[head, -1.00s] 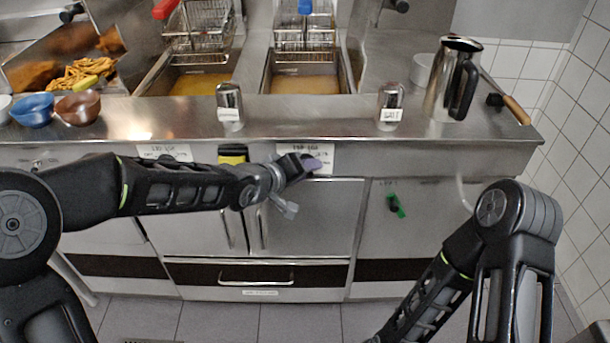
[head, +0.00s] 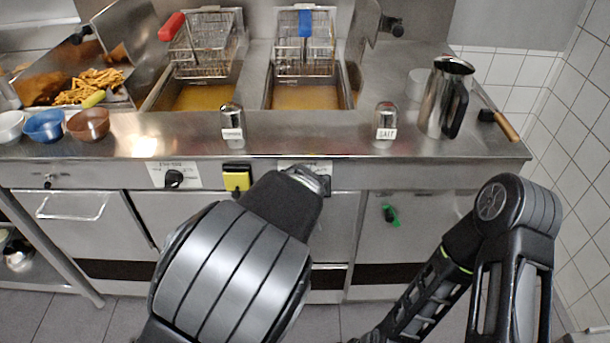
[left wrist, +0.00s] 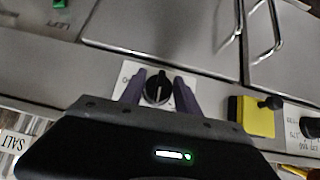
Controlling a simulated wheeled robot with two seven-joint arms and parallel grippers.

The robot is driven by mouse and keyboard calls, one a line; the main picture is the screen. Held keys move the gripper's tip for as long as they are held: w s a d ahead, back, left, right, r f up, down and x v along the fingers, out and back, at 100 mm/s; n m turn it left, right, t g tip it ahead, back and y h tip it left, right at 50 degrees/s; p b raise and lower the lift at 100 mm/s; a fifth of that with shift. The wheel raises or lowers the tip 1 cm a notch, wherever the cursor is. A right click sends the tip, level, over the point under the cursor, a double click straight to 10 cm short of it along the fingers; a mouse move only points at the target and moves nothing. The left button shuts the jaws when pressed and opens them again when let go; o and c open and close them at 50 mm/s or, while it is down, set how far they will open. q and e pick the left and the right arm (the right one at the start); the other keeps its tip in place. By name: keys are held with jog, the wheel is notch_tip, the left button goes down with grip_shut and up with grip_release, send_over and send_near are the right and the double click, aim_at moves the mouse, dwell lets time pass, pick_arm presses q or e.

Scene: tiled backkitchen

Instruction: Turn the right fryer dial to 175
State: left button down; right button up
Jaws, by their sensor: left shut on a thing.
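The right fryer dial (left wrist: 157,88) is a black round knob with a pale mark on a white label plate, seen upside down in the left wrist view. The purple fingers of my left gripper (left wrist: 160,90) stand on either side of it and are shut on it. The numbers are too small and partly covered to read. In the head view my left arm covers the dial; only part of its label (head: 300,163) shows. My right arm is bent at the right, and its gripper is out of view.
The left fryer dial (head: 174,178) and a yellow switch box (head: 237,178) are on the same panel. A green knob (head: 390,214) is to the right. Shakers (head: 232,122) and a steel jug (head: 445,97) stand on the counter above.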

pick_arm(q)
jog(key=shift+m+y, duration=0.4)
jog(key=shift+y, duration=0.4)
jog(key=shift+d+f+m+y, duration=0.1)
jog(key=shift+m+y, duration=0.5)
jog(key=shift+y, duration=0.5)
jog(key=m+y+b, duration=0.2)
jog(key=y, duration=0.1)
jog(key=shift+f+t+b, duration=0.15)
jog(key=shift+t+b, duration=0.15)
jog(key=shift+t, duration=0.1)
jog(key=shift+m+t+y+b, duration=0.3)
jog(key=shift+m+y+b, duration=0.5)
jog(key=shift+y, duration=0.5)
jog(key=c, duration=0.9)
grip_release()
jog(key=shift+r, duration=0.2)
